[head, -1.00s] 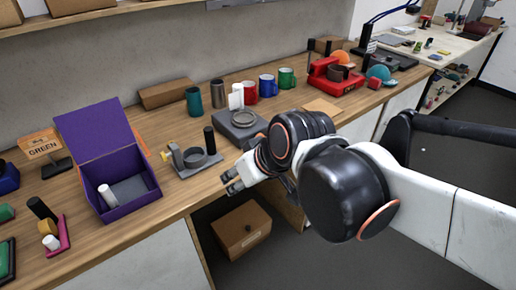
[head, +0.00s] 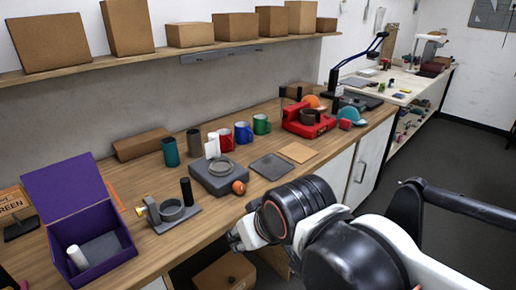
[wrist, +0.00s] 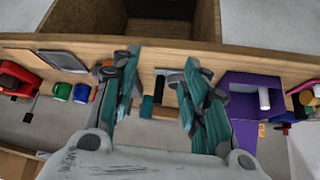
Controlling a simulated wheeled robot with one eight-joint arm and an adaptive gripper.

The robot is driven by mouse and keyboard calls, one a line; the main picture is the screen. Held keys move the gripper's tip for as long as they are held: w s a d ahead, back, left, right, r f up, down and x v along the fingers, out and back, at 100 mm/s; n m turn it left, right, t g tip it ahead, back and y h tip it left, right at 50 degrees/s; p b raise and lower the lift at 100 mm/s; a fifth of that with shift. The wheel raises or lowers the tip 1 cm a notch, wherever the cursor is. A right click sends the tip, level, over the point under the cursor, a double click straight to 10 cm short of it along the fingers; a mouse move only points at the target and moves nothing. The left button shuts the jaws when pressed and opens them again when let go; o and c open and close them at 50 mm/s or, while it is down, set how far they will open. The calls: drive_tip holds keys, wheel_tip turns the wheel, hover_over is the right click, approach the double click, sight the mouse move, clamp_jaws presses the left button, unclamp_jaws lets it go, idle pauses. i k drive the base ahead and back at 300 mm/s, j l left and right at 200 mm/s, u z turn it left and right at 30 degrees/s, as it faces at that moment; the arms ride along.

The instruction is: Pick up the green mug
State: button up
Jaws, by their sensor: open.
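The green mug (head: 261,124) stands upright on the wooden workbench, at the right end of a row beside a blue mug (head: 243,132) and a red mug (head: 227,139). It also shows small at the left of the wrist view (wrist: 62,91). My gripper (head: 238,240) is low in the head view, at the bench's front edge and well apart from the green mug. In the wrist view its teal fingers (wrist: 160,72) are spread wide with nothing held between them. The mug's lower part is hard to make out in the wrist view.
A grey device (head: 218,178) with an orange ball, a flat dark plate (head: 270,167) and a tan board (head: 298,152) lie in front of the mugs. A red press (head: 308,122) stands to the right. A purple box (head: 95,240) is at the left.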

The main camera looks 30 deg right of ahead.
sight(260, 123)
drive_tip(key=i+l+z, duration=0.3)
drive_tip(key=i+l, duration=1.15)
drive_tip(key=i, duration=0.15)
